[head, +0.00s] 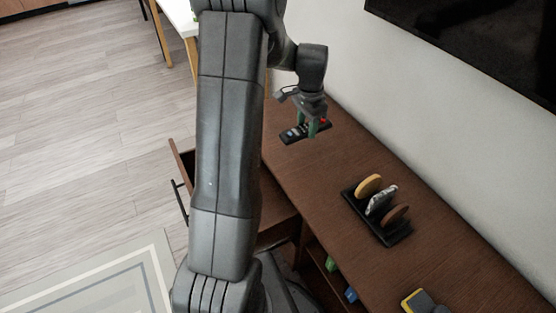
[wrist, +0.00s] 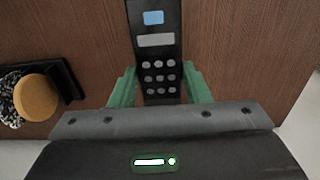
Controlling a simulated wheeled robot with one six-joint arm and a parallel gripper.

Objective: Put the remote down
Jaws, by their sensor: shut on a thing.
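The remote is over the brown wooden cabinet top (head: 300,180). I cannot tell whether it touches the wood or is just above it. The fingertips are partly hidden by the remote and the gripper body.
A black rack (head: 391,233) holding round discs and a patterned piece stands on the cabinet. A yellow and grey item (head: 420,301) lies nearer the front. An open drawer (head: 273,205) sticks out at left. A wall and a dark screen (head: 480,45) border the right. Wood around the remote is clear.

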